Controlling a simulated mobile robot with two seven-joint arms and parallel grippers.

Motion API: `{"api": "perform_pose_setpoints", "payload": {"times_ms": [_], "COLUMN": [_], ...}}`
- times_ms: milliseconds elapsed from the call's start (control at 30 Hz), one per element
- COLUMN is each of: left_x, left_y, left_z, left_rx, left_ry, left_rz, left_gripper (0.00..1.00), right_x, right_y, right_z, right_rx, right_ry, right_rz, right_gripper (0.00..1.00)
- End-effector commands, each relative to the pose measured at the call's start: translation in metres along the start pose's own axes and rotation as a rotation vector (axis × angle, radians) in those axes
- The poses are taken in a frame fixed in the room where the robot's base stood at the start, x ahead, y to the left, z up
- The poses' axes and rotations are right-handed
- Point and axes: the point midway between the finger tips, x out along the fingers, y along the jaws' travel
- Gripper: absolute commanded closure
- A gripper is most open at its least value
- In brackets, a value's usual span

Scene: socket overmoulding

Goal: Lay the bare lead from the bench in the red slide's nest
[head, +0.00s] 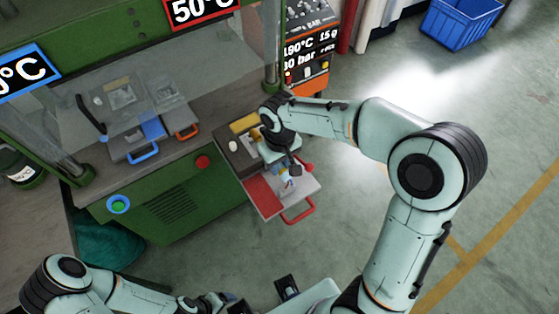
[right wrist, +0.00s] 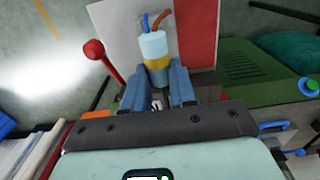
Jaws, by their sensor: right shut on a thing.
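The lead (right wrist: 154,50) is a pale blue cylinder with a yellow band and blue and brown wires at its end. My right gripper (right wrist: 157,88) is shut on it, one finger on each side. In the head view my right gripper (head: 287,176) and the lead are over the red slide (head: 265,198), a red and grey plate with a red handle. In the right wrist view the slide (right wrist: 195,28) lies behind the lead. The nest is hidden, and I cannot tell whether the lead touches the slide. My left arm (head: 130,296) is low at the left; its fingers are unclear.
A lever with a red knob (right wrist: 94,49) stands beside the slide. The green press (head: 175,205) has slides with blue (head: 143,153) and orange (head: 188,131) handles. A brown bench part with a yellow block (head: 244,123) is behind my right gripper. Floor is free to the right.

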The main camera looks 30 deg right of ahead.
Motion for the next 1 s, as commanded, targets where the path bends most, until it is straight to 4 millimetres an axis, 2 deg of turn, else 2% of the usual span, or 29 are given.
{"api": "perform_pose_setpoints", "payload": {"times_ms": [600, 1000], "left_x": [0.032, 0.034], "left_y": [-0.014, -0.015], "left_z": [0.007, 0.007], "left_rx": [-0.005, -0.005], "left_ry": [-0.014, -0.015], "left_rz": [-0.005, -0.005], "left_gripper": [0.18, 0.18], "right_x": [0.043, 0.046], "right_y": [0.000, 0.000], "right_z": [0.000, 0.000], "right_rx": [0.000, 0.000], "right_ry": [0.000, 0.001], "right_rz": [0.000, 0.000], "right_gripper": [1.00, 1.00]}}
